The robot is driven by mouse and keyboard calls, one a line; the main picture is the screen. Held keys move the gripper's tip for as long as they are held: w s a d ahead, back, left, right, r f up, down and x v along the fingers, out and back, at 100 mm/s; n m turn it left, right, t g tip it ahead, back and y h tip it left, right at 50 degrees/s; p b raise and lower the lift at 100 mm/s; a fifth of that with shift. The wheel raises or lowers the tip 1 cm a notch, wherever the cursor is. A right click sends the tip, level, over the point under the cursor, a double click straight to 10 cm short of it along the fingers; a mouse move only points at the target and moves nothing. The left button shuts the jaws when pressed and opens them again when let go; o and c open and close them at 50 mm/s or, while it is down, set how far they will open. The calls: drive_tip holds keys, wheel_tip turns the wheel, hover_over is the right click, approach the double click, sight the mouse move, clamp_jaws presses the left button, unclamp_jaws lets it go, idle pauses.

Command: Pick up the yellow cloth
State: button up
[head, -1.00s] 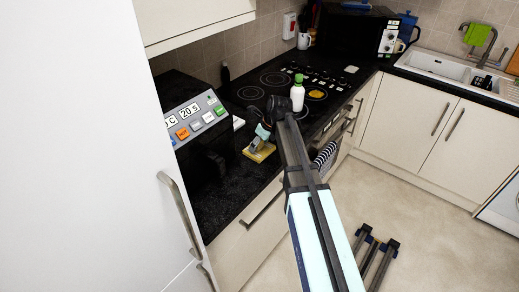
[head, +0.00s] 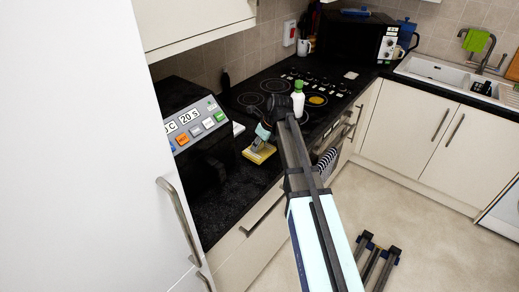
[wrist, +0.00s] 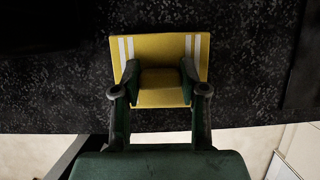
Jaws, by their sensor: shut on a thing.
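The yellow cloth (head: 259,155) lies on the black speckled worktop, near its front edge, beside the dark appliance. In the wrist view the cloth (wrist: 160,47) is a flat yellow piece with white stripes near its left and right ends. My gripper (wrist: 160,78) is over its near part, with a finger on each side of a raised, bunched portion, shut on it. In the head view my gripper (head: 260,143) points down onto the cloth, and my arm hides part of the worktop behind it. Most of the cloth still appears to be at the worktop surface.
A dark appliance with a button panel (head: 195,124) stands left of the cloth. A white bottle with a green cap (head: 298,103) and a yellow round item (head: 318,100) are on the hob. A striped towel (head: 326,164) hangs at the oven front.

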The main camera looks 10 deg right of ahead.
wheel_tip(320, 180, up, 18)
drive_tip(key=b, duration=0.3)
drive_tip(key=shift+f, duration=0.25)
drive_tip(key=shift+o, duration=1.3)
drive_tip(key=shift+c, duration=1)
